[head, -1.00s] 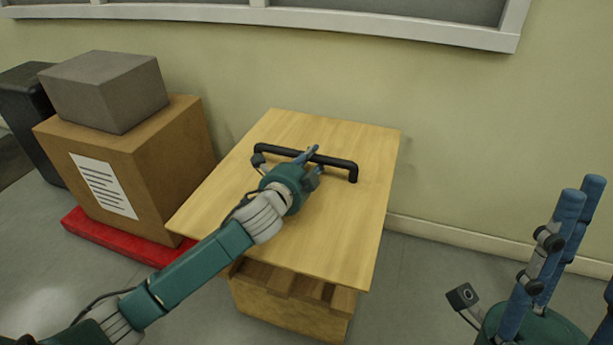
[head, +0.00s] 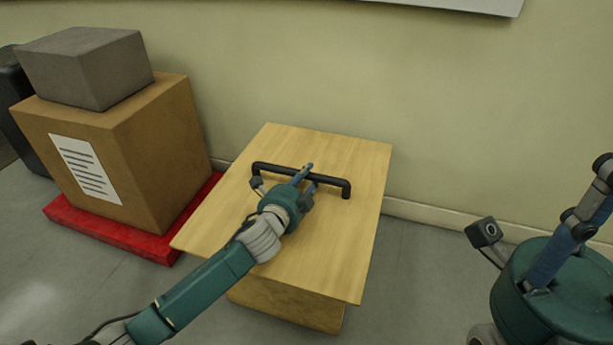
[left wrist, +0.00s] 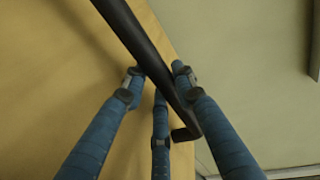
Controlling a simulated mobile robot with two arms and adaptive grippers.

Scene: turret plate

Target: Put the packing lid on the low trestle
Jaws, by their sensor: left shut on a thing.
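The packing lid (head: 340,235) is a flat light-wood board with a black bar handle (head: 335,184) on top. My left gripper (head: 306,177) is shut on the handle near its middle. In the left wrist view its blue fingers (left wrist: 158,75) stand on both sides of the black bar (left wrist: 150,50). A wooden stand or box (head: 285,312) shows under the lid's near edge; most of it is hidden. I cannot tell whether it is the low trestle, or whether the lid touches it. My right gripper (head: 580,245) is partly cut off at the right edge, holding nothing visible.
A cardboard box (head: 165,150) with a white label stands on a red base (head: 110,232) at left, close to the lid. A grey block (head: 85,65) sits on it, with a dark case (head: 15,95) behind. A wall is behind the lid. Grey floor (head: 425,290) is clear to its right.

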